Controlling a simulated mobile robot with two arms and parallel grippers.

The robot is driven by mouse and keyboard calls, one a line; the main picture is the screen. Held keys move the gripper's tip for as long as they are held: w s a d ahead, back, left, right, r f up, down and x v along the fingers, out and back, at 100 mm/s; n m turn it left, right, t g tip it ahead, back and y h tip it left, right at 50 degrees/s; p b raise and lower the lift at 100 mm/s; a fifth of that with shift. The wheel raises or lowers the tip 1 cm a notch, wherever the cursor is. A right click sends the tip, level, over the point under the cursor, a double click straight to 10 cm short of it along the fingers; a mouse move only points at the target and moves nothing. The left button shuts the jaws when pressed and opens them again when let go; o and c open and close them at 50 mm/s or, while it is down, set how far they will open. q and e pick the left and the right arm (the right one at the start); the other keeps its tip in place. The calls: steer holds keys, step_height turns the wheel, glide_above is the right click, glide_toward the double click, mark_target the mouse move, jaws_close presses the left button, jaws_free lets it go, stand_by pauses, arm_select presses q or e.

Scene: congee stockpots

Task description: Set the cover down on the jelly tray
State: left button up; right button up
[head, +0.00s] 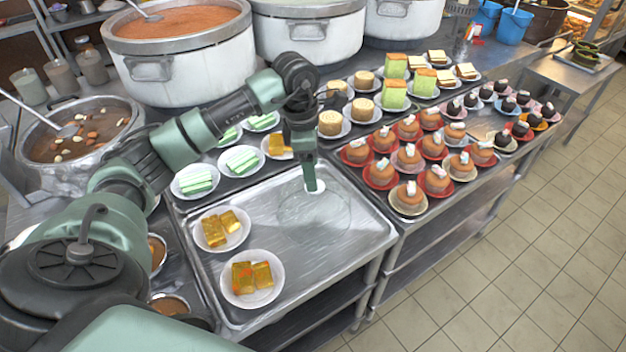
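The jelly tray (362,250) is a shallow metal tray at the front of the counter. Two white plates of amber jelly stand at its left side, a far one (222,228) and a near one (252,278). The cover (313,214) is a clear, faintly outlined round lid over the bare right part of the tray. My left gripper (314,188) points down at the cover's pale top, and its fingers look closed there. Whether the cover touches the tray is hard to tell. My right gripper is out of view.
Plates of green-and-white cakes (194,180) and another amber jelly plate (279,146) lie just behind the tray. Small round cakes on red plates (380,170) crowd the right side. Large stockpots (185,68) stand behind. Bare tray surface surrounds the cover.

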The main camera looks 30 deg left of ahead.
arm_select(q)
step_height(320, 180, up, 8)
steer(key=b, duration=0.1)
steer(key=shift+s+a, duration=0.25)
steer(key=shift+a, duration=0.15)
